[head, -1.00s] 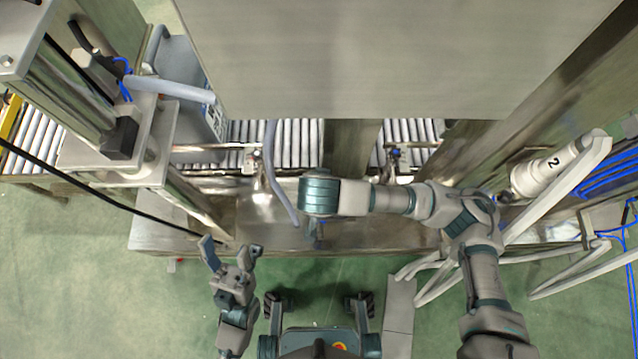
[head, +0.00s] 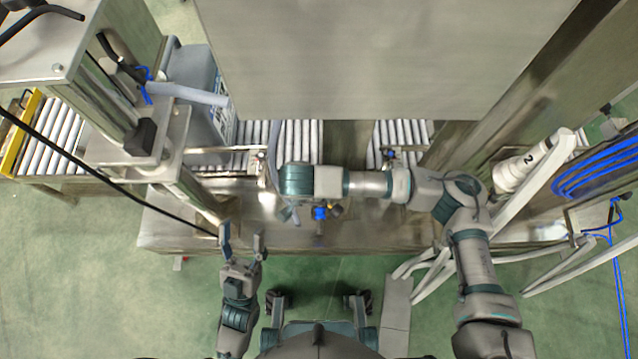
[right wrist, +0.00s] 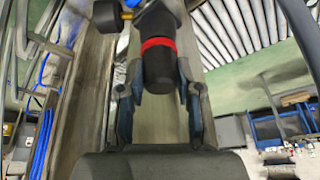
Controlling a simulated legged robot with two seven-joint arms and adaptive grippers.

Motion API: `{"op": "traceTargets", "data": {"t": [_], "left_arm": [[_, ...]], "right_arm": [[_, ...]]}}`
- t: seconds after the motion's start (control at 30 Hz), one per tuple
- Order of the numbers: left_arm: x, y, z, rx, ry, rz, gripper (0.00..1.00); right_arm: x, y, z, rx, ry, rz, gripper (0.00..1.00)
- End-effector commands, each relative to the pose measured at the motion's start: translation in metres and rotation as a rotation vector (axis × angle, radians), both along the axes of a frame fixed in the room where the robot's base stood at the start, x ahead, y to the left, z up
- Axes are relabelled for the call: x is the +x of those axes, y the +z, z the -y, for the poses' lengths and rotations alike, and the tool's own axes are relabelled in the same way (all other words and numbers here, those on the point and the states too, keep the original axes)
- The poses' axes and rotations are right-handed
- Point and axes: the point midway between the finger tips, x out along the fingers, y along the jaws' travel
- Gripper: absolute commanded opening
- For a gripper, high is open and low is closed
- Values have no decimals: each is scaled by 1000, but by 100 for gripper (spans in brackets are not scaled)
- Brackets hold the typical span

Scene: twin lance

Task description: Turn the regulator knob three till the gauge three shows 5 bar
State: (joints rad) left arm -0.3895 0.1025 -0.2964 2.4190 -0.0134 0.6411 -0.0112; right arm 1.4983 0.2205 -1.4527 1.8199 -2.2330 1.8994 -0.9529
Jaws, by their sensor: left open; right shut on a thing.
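My right gripper (right wrist: 160,88) is shut on this knob, one finger on each side. A dark round gauge (right wrist: 106,15) on a brass fitting shows beside the body; its dial cannot be read. No number on the knob or gauge is visible. My left gripper (head: 243,236) is open and empty, near the bench's front edge.
A steel bench (head: 375,232) runs across the middle, with a roller conveyor (head: 400,135) behind. A large steel panel (head: 370,60) overhangs it. A white cylinder marked 2 (head: 513,172) and white tubes stand at right. A black cable (head: 120,185) crosses at left. Green floor lies in front.

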Motion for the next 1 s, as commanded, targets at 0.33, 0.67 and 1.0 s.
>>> {"op": "traceTargets", "data": {"t": [0.33, 0.67, 1.0], "left_arm": [[8, -5, -4, 0, 0, -23, 59], [9, -4, -4, 1, 1, -20, 59], [2, 0, 3, 6, -1, -16, 59]], "right_arm": [[-1, 0, -3, 8, -8, 0, 0], [-1, 0, -2, 6, -9, -1, 60], [-4, 13, -4, 7, -9, 2, 60]]}}
